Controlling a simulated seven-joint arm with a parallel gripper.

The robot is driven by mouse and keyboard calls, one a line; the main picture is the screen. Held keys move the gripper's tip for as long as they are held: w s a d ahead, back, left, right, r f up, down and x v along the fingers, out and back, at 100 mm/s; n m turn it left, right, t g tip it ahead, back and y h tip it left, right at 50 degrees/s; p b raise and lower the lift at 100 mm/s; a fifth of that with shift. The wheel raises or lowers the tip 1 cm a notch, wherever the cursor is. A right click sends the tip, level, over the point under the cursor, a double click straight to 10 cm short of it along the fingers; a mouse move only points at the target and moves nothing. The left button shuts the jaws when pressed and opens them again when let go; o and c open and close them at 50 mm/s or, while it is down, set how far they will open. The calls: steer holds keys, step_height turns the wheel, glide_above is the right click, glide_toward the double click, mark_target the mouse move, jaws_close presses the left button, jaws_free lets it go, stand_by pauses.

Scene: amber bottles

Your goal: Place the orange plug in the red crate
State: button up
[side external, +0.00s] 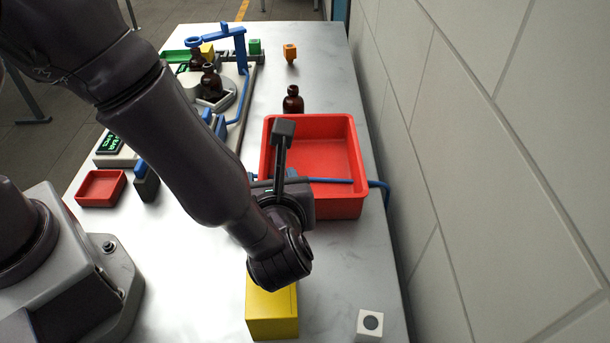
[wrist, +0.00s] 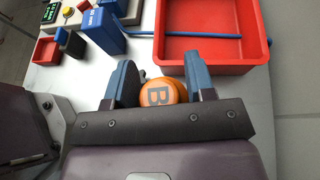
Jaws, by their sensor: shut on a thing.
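The orange plug (wrist: 158,92), a round piece with a letter B on its face, sits between the two fingers of my gripper (wrist: 162,82) in the wrist view. My gripper is shut on it. In the side view my arm hides the fingers and the held plug. The red crate (side external: 340,205) stands on the table just beyond my wrist, partly covered by it. In the wrist view the crate (wrist: 222,63) is ahead and to the right of the plug, which is outside its near wall.
A blue hose (side external: 325,181) crosses the crate. A brown bottle (side external: 293,100) stands behind it, and another orange piece (side external: 290,54) farther back. A yellow block (side external: 272,312) and a white cube (side external: 369,324) are in front. A small red tray (side external: 100,188) is left; a wall runs along the right.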

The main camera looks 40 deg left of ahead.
steer(key=w+a+r, duration=0.2)
steer(key=w+a, duration=0.3)
steer(key=a, duration=0.5)
steer(key=m+t+h, duration=0.1)
steer(key=m+t, duration=0.1)
glide_above(310, 164)
steer(key=w+a, duration=0.2)
steer(key=f, duration=1)
steer(key=shift+s+f, duration=0.25)
steer(key=shift+f, duration=0.15)
steer(key=shift+w+f, duration=0.2)
steer(key=shift+f, duration=1.55)
steer(key=shift+f, duration=0.15)
steer(key=o, duration=0.9)
